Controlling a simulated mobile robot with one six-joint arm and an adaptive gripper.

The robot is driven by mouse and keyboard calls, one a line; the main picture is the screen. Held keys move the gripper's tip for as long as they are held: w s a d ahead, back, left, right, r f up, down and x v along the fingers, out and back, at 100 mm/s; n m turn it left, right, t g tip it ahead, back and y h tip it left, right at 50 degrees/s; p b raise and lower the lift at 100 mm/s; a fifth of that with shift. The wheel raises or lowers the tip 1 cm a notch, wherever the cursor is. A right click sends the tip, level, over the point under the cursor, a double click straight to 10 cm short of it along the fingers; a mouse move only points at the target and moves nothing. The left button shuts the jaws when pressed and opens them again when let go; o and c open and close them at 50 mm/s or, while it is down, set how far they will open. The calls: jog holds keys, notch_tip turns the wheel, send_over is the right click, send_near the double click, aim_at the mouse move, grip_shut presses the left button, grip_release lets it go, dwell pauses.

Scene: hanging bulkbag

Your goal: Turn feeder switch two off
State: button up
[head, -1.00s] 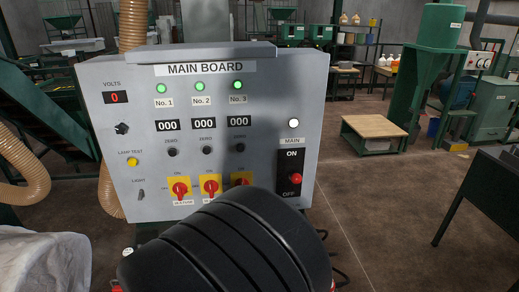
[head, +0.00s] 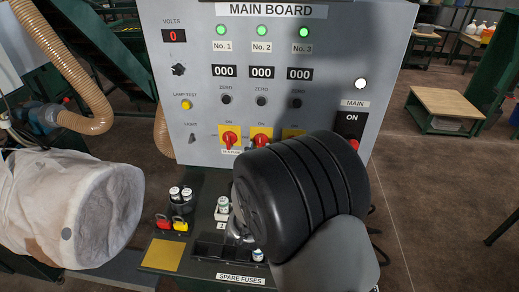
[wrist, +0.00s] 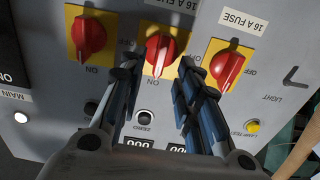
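Feeder switch two is the middle red rotary knob on a yellow plate, under No. 2 on the main board; the knob (head: 262,139) shows in the head view, and up close in the wrist view (wrist: 165,45), which is upside down. Its handle appears to point toward ON. My gripper (wrist: 158,64) is open, its two dark fingers on either side of this knob with the tips near its plate. I cannot tell whether they touch it. In the head view my black wrist link hides the gripper and most of switch three.
Switch one (head: 229,140) and switch three (wrist: 88,36) flank the middle knob closely. The MAIN switch (head: 353,144) is partly hidden at right. Spare fuses (head: 258,255) and padlocks (head: 180,223) sit on a ledge below.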

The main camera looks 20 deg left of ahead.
aim_at(260, 144)
jog(key=shift+x, duration=1.8)
jog(key=shift+c, duration=0.5)
grip_shut()
